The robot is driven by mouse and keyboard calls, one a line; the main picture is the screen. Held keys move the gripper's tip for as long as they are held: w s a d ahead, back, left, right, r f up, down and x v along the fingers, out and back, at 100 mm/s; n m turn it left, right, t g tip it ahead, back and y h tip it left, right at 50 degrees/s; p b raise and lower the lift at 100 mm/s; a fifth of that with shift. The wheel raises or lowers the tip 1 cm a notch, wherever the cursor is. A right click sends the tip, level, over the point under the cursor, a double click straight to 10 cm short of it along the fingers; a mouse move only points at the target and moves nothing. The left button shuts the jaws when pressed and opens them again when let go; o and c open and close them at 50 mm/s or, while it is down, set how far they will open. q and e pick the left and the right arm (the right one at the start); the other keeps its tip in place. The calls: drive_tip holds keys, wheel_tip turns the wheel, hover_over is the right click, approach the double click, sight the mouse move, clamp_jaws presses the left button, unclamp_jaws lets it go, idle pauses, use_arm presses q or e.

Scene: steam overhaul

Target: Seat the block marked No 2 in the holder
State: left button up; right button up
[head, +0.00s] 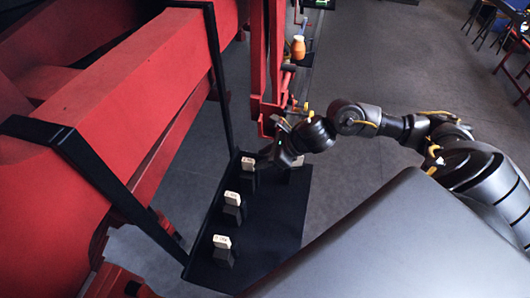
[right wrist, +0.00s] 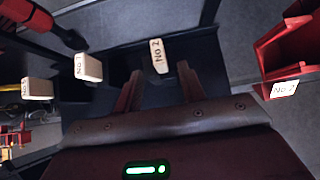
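The pale block marked No 2 (right wrist: 157,56) stands upright on the black tray, its mark clear in the right wrist view. In the head view it appears to be the farthest of three pale-topped blocks (head: 248,161). My right gripper (head: 272,160) is beside it. In the right wrist view the fingers (right wrist: 159,70) are apart, with the No 2 block between and just beyond their tips; no contact shows. A red bracket (right wrist: 285,50) with a No 2 label (right wrist: 284,89) at the right appears to be the holder. My left gripper is not in view.
Two other pale blocks (head: 232,198) (head: 222,242) stand in a row on the black tray (head: 275,225). A large red beam (head: 130,90) and black frame bars (head: 217,70) border the tray at the left. An orange bottle (head: 298,47) stands farther back. Grey floor is open behind my right arm.

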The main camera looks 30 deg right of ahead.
sight(250, 160)
drive_tip(key=x, duration=0.5)
drive_tip(key=shift+w, duration=0.1)
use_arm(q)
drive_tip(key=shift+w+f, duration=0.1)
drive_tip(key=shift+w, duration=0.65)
use_arm(e)
drive_tip(key=shift+x, duration=1)
clamp_jaws()
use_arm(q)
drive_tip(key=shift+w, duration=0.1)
use_arm(e)
drive_tip(key=shift+w+r, duration=0.1)
drive_tip(key=shift+r, duration=0.1)
drive_tip(key=shift+r, duration=1.35)
